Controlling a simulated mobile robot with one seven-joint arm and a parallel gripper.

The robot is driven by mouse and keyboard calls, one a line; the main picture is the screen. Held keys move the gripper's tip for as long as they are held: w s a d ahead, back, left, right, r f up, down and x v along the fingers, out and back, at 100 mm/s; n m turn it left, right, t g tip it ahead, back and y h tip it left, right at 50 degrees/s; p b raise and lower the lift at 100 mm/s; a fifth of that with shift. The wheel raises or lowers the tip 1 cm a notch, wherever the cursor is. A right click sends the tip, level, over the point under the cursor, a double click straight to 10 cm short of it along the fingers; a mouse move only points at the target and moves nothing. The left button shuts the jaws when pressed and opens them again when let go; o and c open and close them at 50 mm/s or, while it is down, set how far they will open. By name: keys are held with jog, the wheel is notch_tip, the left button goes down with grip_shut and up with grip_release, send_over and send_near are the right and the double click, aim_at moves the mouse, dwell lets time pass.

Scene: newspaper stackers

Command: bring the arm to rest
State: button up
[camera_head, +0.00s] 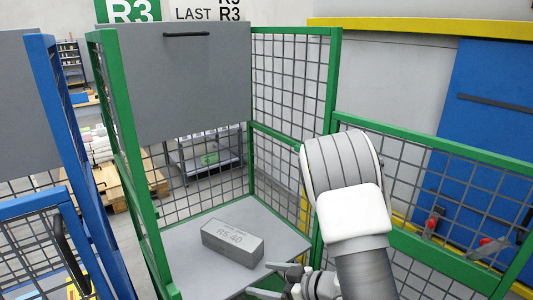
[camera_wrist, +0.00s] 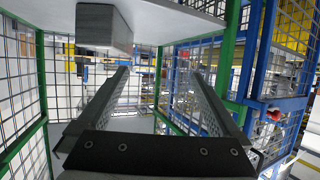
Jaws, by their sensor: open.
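My gripper (camera_head: 262,279) is low in the head view, near the front right edge of a grey shelf (camera_head: 185,268) in a green mesh stacker. Its two fingers are spread apart, and in the wrist view (camera_wrist: 159,73) nothing is between them. A grey block (camera_head: 232,243) marked R5.40 lies on the shelf, behind and left of the gripper and apart from it. The block also shows at the top left of the wrist view (camera_wrist: 105,28), which looks upside down. My arm rises on the right in the head view.
The stacker's green mesh side panel (camera_head: 440,160) runs right, close behind my arm. A grey panel (camera_head: 186,75) with a dark handle hangs over the shelf. A blue-framed stacker (camera_head: 75,160) stands at left. A pallet with rolls (camera_head: 110,185) stands behind.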

jog(key=w+d+r+m+t+h, duration=0.35)
jog(key=w+d+r+h, duration=0.25)
jog(key=d+r, duration=0.3)
jog(key=s+d+r+m+h, duration=0.4)
jog(key=d+r+h, duration=0.15)
jog(key=r, duration=0.35)
jog(key=s+r+m+g, duration=0.2)
jog(key=s+r, duration=0.1)
jog(key=s, duration=0.9)
jog(key=s+r+m+g, duration=0.3)
jog(key=s, duration=0.8)
notch_tip(320, 180, up, 20)
jog(key=p, duration=2)
jog(key=shift+s+a+r+p, duration=0.15)
jog(key=shift+s+p, duration=0.2)
jog(key=shift+n, duration=0.25)
